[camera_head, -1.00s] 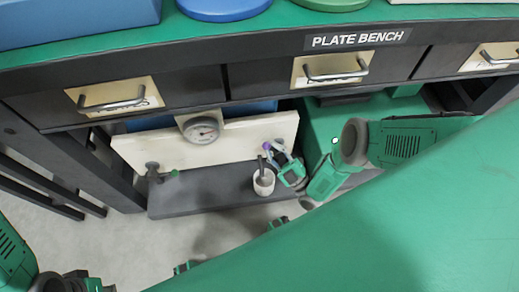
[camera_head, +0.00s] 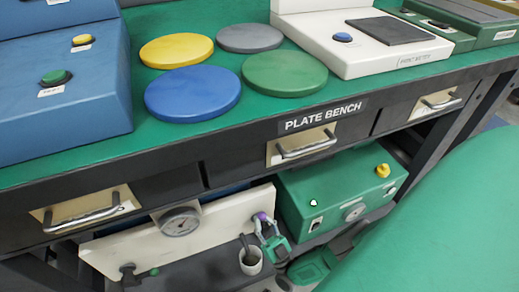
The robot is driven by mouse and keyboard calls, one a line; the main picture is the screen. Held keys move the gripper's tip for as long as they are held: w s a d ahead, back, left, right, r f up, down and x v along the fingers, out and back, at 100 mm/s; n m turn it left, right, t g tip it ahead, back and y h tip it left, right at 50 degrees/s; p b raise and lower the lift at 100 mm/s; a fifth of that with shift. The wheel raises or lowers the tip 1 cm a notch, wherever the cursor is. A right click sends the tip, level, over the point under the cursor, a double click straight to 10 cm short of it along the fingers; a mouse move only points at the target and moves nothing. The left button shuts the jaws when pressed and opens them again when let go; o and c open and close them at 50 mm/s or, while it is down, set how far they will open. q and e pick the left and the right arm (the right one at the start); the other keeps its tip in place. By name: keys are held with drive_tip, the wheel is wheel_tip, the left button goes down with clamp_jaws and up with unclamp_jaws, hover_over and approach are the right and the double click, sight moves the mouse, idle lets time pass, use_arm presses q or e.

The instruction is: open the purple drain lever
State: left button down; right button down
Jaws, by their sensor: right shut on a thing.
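The purple drain lever (camera_head: 262,216) shows as a small purple tip at the right end of the cream panel (camera_head: 140,250), under the bench. My right gripper (camera_head: 264,224) is at this tip with its grey fingers around it, shut on it. The fingers hide most of the lever, so its angle is hard to tell. A white cup (camera_head: 250,262) with a dark spout or rod in it stands just left of and below the gripper. My left gripper is not in view.
A pressure gauge (camera_head: 180,221) sits on the panel's top edge. A dark valve with a green tip (camera_head: 154,271) is at the panel's left. A green box (camera_head: 335,190) with a yellow knob stands right of the gripper. Drawers with handles (camera_head: 308,146) overhang from the bench above.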

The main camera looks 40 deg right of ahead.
drive_tip(key=shift+s+f+m+h, duration=0.1)
drive_tip(key=shift+s+m+h, duration=0.25)
drive_tip(key=shift+m+h, duration=0.4)
drive_tip(key=c, duration=1.6)
unclamp_jaws()
drive_tip(key=shift+d, duration=0.1)
drive_tip(key=shift+o, duration=0.2)
drive_tip(key=shift+w, duration=0.1)
drive_tip(key=shift+s+f, duration=0.5)
drive_tip(key=s+a, duration=0.1)
drive_tip(key=s, duration=1)
drive_tip(key=shift+s+a, duration=0.15)
drive_tip(key=shift+s, duration=0.25)
